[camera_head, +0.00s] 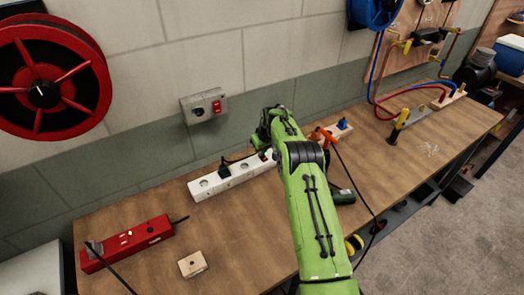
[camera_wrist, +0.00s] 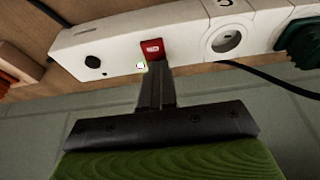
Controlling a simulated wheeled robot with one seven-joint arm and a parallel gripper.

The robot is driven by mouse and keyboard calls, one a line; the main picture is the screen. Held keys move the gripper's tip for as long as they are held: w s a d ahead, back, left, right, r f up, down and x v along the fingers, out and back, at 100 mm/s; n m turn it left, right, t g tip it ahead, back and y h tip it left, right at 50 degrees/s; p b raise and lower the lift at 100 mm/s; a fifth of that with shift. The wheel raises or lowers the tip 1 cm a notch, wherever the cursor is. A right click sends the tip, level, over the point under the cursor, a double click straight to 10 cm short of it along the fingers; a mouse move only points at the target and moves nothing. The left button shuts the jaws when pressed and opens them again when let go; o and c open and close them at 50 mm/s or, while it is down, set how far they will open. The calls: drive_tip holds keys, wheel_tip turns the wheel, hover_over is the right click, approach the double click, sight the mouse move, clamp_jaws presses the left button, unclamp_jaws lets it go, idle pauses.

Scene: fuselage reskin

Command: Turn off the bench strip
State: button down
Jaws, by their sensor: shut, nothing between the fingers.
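The white bench strip (camera_head: 205,187) lies on the wooden bench along the wall, with its right part hidden behind my green arm in the head view. In the wrist view the strip (camera_wrist: 120,50) shows a red rocker switch (camera_wrist: 152,49), a black round button and a round socket marked 3. My gripper (camera_wrist: 154,72) is shut and empty, its fingertips at the lower edge of the red switch. I cannot tell whether they touch it. A small bright spot shows beside the switch. In the head view my fingertips are hidden by the arm.
A dark green plug (camera_head: 224,170) sits in the strip, and a green plug (camera_wrist: 300,40) shows at the wrist view's right. A red strip (camera_head: 127,243) and a wooden block (camera_head: 192,264) lie at the left. A wall box with a red switch (camera_head: 216,106) is above the bench.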

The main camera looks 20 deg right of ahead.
drive_tip(key=shift+s+d+f, duration=0.15)
drive_tip(key=shift+s+f, duration=0.25)
drive_tip(key=shift+s, duration=0.05)
drive_tip(key=shift+s+b, duration=0.3)
drive_tip(key=shift+s, duration=0.15)
drive_tip(key=shift+r, duration=0.1)
drive_tip(key=v, duration=1.6)
drive_tip(key=shift+w, duration=0.3)
drive_tip(key=shift+w+d+r, duration=0.1)
